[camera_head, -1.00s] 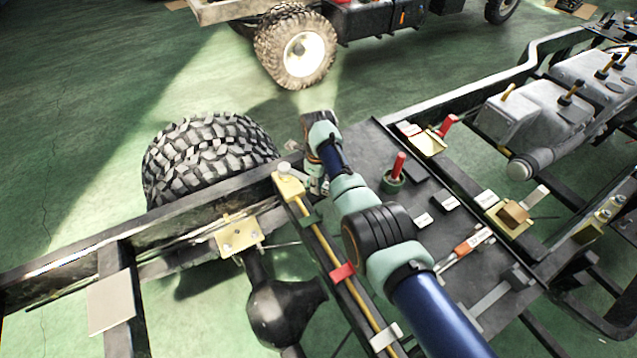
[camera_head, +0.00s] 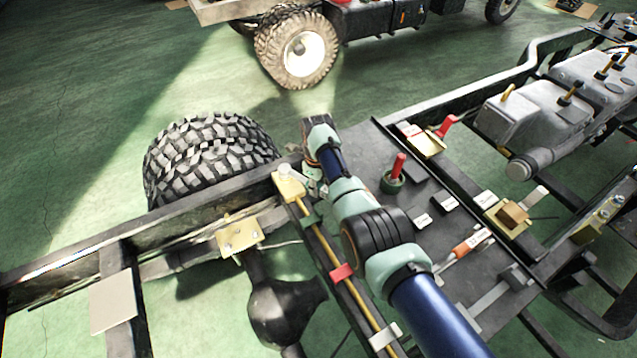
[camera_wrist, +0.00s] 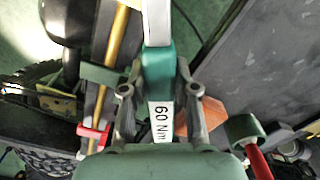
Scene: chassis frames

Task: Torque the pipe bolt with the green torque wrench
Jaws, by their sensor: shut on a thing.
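The green torque wrench (camera_wrist: 160,70) lies along the middle of the wrist view, with a "60 Nm" label on its handle. My gripper (camera_wrist: 160,92) is shut around it, one finger on each side. A yellow pipe (camera_head: 338,262) runs along the frame on the left of my arm; it also shows in the wrist view (camera_wrist: 118,40). At its far end, a pale round bolt-like part (camera_head: 285,170) sits at a gold bracket (camera_head: 290,188), close beside my wrist. My arm hides most of the wrench in the head view, and I cannot tell whether its head touches the bolt.
Red (camera_head: 341,273) and green (camera_head: 310,219) clips hold the pipe. A dark plate right of my arm carries a red-handled part in a green ring (camera_head: 393,182) and an orange-handled tool (camera_head: 472,241). A tire (camera_head: 210,158) stands left, beyond the frame rail.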

